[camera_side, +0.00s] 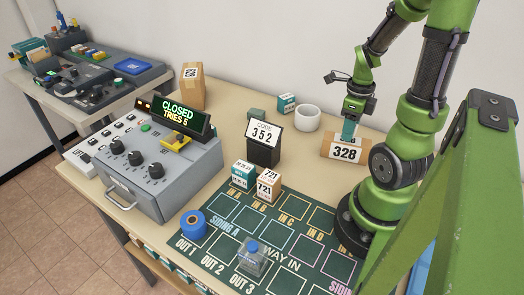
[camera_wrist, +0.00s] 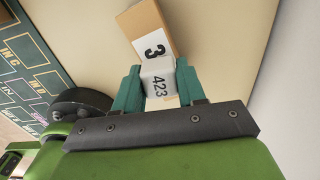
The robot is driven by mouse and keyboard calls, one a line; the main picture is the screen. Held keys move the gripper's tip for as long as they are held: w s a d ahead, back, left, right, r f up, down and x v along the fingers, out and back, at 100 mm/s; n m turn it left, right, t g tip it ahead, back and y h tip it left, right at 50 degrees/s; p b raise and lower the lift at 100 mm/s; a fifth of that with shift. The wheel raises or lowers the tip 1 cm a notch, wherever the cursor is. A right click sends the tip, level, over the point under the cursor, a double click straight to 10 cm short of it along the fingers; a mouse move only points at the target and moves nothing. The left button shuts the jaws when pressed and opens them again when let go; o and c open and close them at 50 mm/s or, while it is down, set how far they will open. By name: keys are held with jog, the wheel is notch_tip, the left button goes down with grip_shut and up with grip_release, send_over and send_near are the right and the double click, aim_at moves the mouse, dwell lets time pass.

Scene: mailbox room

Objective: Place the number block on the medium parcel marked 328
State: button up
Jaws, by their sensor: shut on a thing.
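The medium parcel marked 328 (camera_side: 341,153) is a brown box with a white label, lying on the table beside my arm's base. In the wrist view the brown parcel (camera_wrist: 146,22) shows partly, with a "3" on its label. My gripper (camera_wrist: 158,72) is shut on a white number block (camera_wrist: 159,84) whose visible face reads 423. In the side view my gripper (camera_side: 349,128) points down just above or at the parcel's top. The block is not clear there, and I cannot tell whether it touches the parcel.
A white roll (camera_side: 307,118) and a small teal box (camera_side: 287,102) stand left of the parcel. A black "CODE 352" stand (camera_side: 263,148) and two small boxes are nearer the green sorting mat (camera_side: 222,238). A grey console (camera_side: 150,165) reads "CLOSED TRIES 5".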

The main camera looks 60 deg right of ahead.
jog(key=shift+f, duration=0.1)
jog(key=o, duration=1)
notch_tip(320, 180, up, 12)
jog(key=w+a+r+n+t, duration=0.1)
jog(key=w+a+n+t, duration=0.1)
jog(key=a+n, duration=0.6)
jog(key=w+a+r+n+t+y, duration=0.1)
jog(key=w+a+n, duration=0.3)
jog(key=a+n, duration=0.4)
jog(key=w+a+r+n+t+y, duration=0.1)
jog(key=a+n, duration=0.6)
jog(key=n, duration=0.9)
jog(key=shift+w+a+r+t, duration=0.2)
jog(key=shift+w+r+t, duration=0.25)
jog(key=shift+w+t, duration=0.3)
jog(key=shift+w+a+r+t, duration=0.2)
jog(key=shift+w+r+t, duration=0.3)
jog(key=shift+t, duration=0.35)
